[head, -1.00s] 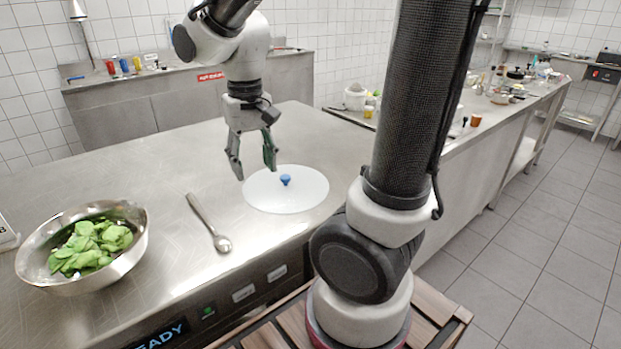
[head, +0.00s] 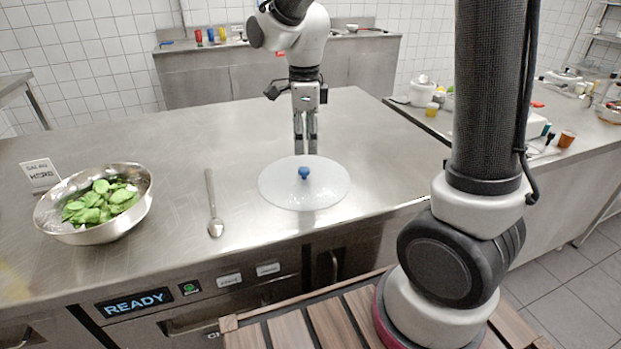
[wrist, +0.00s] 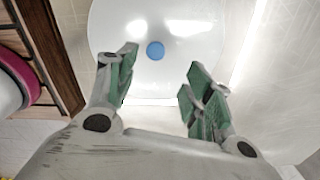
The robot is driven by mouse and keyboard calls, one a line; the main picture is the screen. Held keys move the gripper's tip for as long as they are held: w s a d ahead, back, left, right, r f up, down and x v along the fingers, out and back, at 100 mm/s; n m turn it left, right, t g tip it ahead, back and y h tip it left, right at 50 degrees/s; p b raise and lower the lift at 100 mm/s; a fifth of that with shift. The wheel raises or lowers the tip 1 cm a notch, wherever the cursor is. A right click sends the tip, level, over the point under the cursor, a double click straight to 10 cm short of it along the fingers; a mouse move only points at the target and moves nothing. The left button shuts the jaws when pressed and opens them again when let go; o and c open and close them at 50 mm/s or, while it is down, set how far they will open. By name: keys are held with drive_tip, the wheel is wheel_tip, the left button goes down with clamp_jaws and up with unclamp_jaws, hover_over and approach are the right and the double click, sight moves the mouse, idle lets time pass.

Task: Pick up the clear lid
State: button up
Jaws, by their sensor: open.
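The clear lid (head: 328,190) is a round translucent disc with a blue knob (head: 304,173) at its centre. It lies on the steel counter near the front edge. My gripper (head: 305,150) points down just behind the knob in the head view, with its fingers above the lid's far edge. In the wrist view the lid (wrist: 195,55) fills the top middle. The blue knob (wrist: 155,50) shows beyond the gap between the fingertips. My gripper (wrist: 160,72) is open and empty, and the knob is not between its fingers.
A spoon (head: 213,205) lies on the counter left of the lid. A steel bowl (head: 140,205) of green leaves (head: 98,203) and a small sign (head: 40,175) stand farther left. The counter behind the lid is mostly clear. A side bench with several items is at the right.

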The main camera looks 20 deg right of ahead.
sight(304, 169)
drive_tip(key=shift+f+m, duration=0.15)
drive_tip(key=shift+m, duration=0.45)
drive_tip(key=f, duration=0.7)
drive_tip(key=shift+s+a+f, duration=0.25)
drive_tip(key=shift+s, duration=0.1)
clamp_jaws()
